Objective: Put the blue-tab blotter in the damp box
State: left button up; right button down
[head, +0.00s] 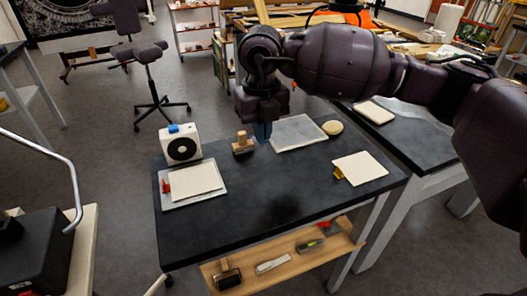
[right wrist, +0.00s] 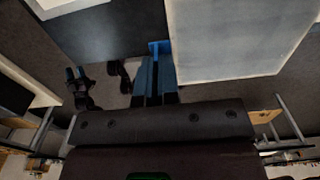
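The blue-tab blotter (head: 299,132) is a pale, flat sheet. It fills the upper right of the right wrist view (right wrist: 240,38), with its blue tab (right wrist: 159,46) at its left edge. My right gripper (head: 262,132) is shut on this tab and appears to hold the blotter level above the dark table (head: 225,225). Its two fingers also show close together in the right wrist view (right wrist: 157,65). I cannot make out which thing is the damp box.
A red-tab sheet (head: 193,181) lies on a grey tray at the table's left. A yellow-tab sheet (head: 361,168) lies at the right. A white device (head: 181,146) and a wooden-handled tool (head: 242,145) stand at the back. The front middle is clear. A second dark table (head: 418,135) stands right.

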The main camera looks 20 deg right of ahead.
notch_tip(320, 180, up, 4)
jog(key=shift+r, duration=0.15)
jog(key=n, duration=0.5)
jog(key=shift+w+n, duration=0.1)
jog(key=shift+n, duration=0.3)
jog(key=n, duration=0.7)
jog(key=shift+w+a+r, duration=0.1)
jog(key=shift+a+r, duration=0.05)
jog(key=shift+a, duration=0.05)
jog(key=n, duration=0.5)
jog(key=shift+n, duration=0.3)
jog(key=n, duration=0.2)
jog(key=f+n, duration=0.1)
jog(key=n, duration=0.1)
jog(key=shift+s, duration=0.3)
jog(key=n, duration=0.3)
jog(key=shift+s+d+f+p, duration=0.1)
jog(key=shift+s+f+p, duration=0.1)
jog(key=shift+f+p, duration=0.15)
jog(key=s+d+f+n, duration=0.1)
jog(key=s+f+n, duration=0.2)
jog(key=f, duration=0.1)
jog(key=s+d+f+n, duration=0.1)
jog(key=s+f+n, duration=0.2)
jog(key=f, duration=0.1)
jog(key=s+d+f+n, duration=0.2)
jog(key=f+n, duration=0.2)
jog(key=f, duration=0.1)
jog(key=shift+s+p, duration=0.35)
jog(key=shift+s, duration=0.05)
